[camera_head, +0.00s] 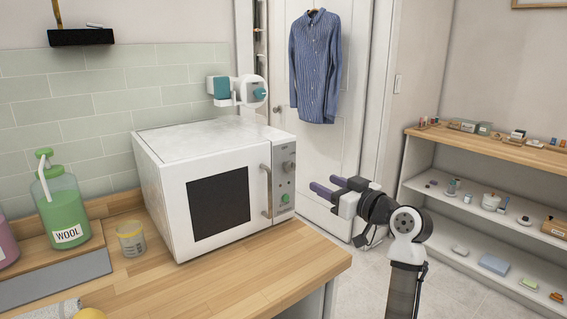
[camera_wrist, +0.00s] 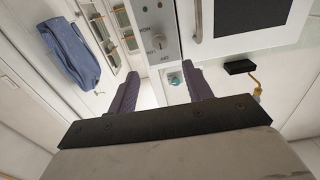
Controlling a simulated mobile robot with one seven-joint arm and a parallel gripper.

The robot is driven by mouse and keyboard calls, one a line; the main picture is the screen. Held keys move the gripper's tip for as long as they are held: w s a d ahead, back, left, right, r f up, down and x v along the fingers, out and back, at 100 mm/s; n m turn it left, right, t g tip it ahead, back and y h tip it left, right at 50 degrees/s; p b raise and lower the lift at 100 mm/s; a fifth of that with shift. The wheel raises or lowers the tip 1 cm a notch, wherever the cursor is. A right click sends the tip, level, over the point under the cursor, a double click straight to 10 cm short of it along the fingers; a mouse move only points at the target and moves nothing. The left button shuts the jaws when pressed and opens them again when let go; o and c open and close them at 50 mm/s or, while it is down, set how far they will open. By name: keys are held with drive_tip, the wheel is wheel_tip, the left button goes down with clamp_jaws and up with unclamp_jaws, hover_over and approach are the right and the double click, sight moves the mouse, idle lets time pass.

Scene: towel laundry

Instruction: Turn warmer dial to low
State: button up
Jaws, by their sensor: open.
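The warmer (camera_head: 215,135) is a white microwave-like box on the wooden counter, with its dark-windowed door shut. Its grey control panel (camera_head: 282,180) is right of the door handle, with a round dial (camera_head: 289,166) in the upper part and a green round control (camera_head: 285,198) lower down. The dial's setting is too small to read. My gripper (camera_head: 329,186) is open and empty, right of the panel and apart from it, with its dark purple fingers pointing toward it. In the wrist view, a dial (camera_wrist: 158,42) on the panel shows beyond the spread fingers (camera_wrist: 161,76).
The door handle (camera_head: 266,190) stands out close beside the panel. A green WOOL bottle (camera_head: 68,212) and a small tub (camera_head: 131,239) stand left of the warmer. A striped shirt (camera_head: 315,65) hangs behind. Shelves (camera_head: 480,205) with small items stand right; floor between is clear.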

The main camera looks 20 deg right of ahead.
sight(292, 166)
drive_tip(key=p+x, duration=0.4)
drive_tip(key=x, duration=0.8)
drive_tip(key=shift+w+r, duration=0.1)
drive_tip(key=shift+w+a+p, duration=0.25)
drive_tip(key=shift+w+p, duration=0.05)
drive_tip(key=shift+w, duration=0.25)
drive_tip(key=c, duration=0.9)
